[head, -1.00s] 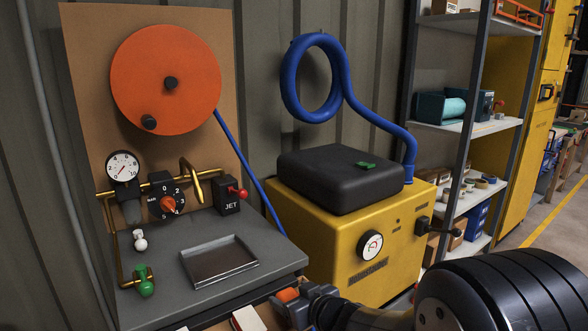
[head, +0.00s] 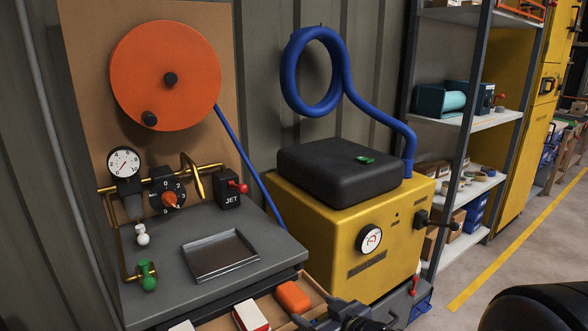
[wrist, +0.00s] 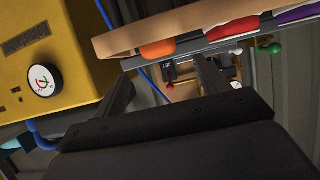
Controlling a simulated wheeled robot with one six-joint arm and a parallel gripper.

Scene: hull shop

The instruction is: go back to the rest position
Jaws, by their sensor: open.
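My gripper (head: 352,314) is low in the head view, just right of an open drawer (head: 313,287). It is partly cut off by the bottom edge. In the wrist view my gripper (wrist: 166,72) has two dark fingers spread apart, with nothing between them. An orange block (head: 293,296) lies in the drawer, apart from the gripper. A red and white box (head: 250,317) lies beside it. No marker of a rest position shows.
A grey bench with a shallow metal tray (head: 220,256) stands above the drawer. A yellow machine (head: 330,245) with a gauge (head: 369,238) stands close behind the gripper. Shelving (head: 470,190) is further right. Open floor (head: 490,262) lies at the right.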

